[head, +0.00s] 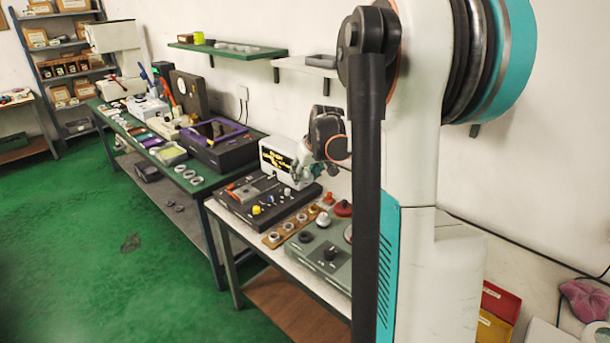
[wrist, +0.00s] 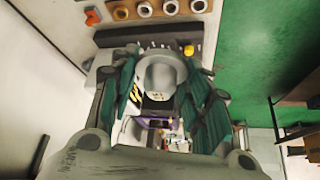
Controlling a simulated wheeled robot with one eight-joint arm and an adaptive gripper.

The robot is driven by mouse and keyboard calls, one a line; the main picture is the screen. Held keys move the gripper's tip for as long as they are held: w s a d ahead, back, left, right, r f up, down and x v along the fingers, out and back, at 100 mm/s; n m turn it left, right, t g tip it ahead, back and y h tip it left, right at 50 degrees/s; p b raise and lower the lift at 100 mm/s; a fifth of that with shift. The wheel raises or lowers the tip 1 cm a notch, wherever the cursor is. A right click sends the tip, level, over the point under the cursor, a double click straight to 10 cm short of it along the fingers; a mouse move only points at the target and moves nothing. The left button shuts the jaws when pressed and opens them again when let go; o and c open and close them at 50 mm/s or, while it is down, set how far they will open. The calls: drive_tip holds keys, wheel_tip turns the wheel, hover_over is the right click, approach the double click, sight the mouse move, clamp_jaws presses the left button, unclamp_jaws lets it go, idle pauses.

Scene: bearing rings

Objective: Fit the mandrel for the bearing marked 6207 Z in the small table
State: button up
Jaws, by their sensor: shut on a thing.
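My gripper (head: 308,176) is over the back of the small table (head: 234,220), in front of a white box. In the wrist view its green fingers (wrist: 159,88) are shut on a pale grey round piece (wrist: 158,70), which looks like a mandrel. Any mark on it cannot be read. A wooden board (head: 267,242) with several bearing rings (head: 288,227) lies on the small table; it also shows in the wrist view (wrist: 181,17). No 6207 Z marking is readable. A grey-green block (head: 312,259) with a dark knob stands to the right, partly hidden by my arm.
A black tray (head: 232,205) with small parts and a yellow knob (head: 256,210) lies left of the board. The white box (head: 277,158) stands behind it. A long green-topped table (head: 190,184) with boxes and tools adjoins. Shelves (head: 228,48) hang above.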

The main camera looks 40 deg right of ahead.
drive_tip(key=shift+r+p, duration=1)
drive_tip(key=shift+r, duration=0.65)
drive_tip(key=shift+f, duration=0.1)
